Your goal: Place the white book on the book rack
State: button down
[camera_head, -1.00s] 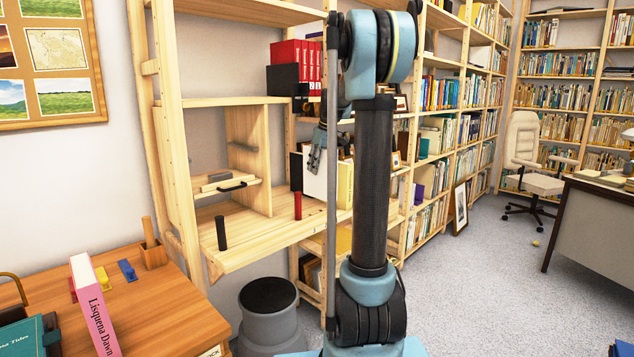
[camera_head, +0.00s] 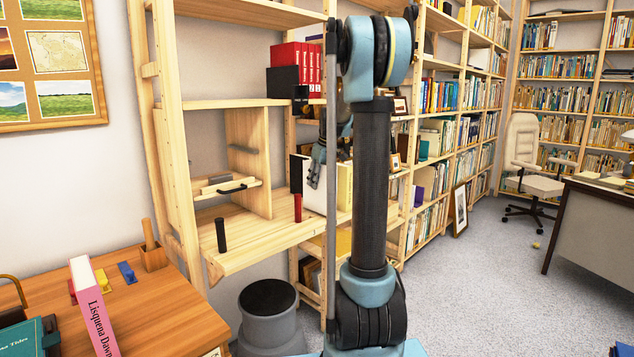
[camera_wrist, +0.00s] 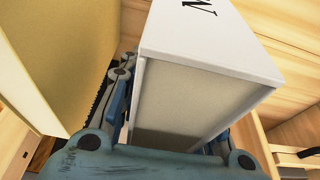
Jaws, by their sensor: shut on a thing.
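The white book (camera_wrist: 200,32) fills the middle of the wrist view, with a dark letter on its white face and cream page edges towards me. My gripper (camera_wrist: 170,125) is shut on it, one finger on each side. In the head view my gripper (camera_head: 318,168) is at the shelf bay right of the wooden divider. The white book (camera_head: 313,199) is partly hidden there by my gripper and arm.
The yellow surface (camera_wrist: 65,50) stands close left of my fingers in the wrist view. A red post (camera_head: 298,208) and a black post (camera_head: 221,234) stand on the shelf. Red books (camera_head: 296,62) are above. A desk with a pink book (camera_head: 92,300) is at lower left.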

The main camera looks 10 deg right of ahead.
jog(key=shift+f, duration=0.35)
jog(key=c, duration=1.2)
grip_release()
jog(key=v, duration=1.3)
jog(key=shift+w+r, duration=0.1)
jog(key=shift+r, duration=0.05)
jog(key=s+f+m, duration=0.2)
jog(key=s+f, duration=0.7)
jog(key=s, duration=0.4)
jog(key=s+a+f+m+h, duration=0.1)
jog(key=s+f+m, duration=0.1)
jog(key=s+f, duration=0.7)
jog(key=s+a+f+m+h, duration=0.1)
jog(key=s+f+m, duration=0.2)
jog(key=s+f, duration=0.6)
jog(key=shift+s+a+f+g, duration=0.1)
jog(key=shift+s+f+g, duration=0.05)
jog(key=shift+s, duration=2.45)
jog(key=shift+s+a+f+g, duration=0.1)
jog(key=shift+s+f+g, duration=0.05)
jog(key=shift+s, duration=2.45)
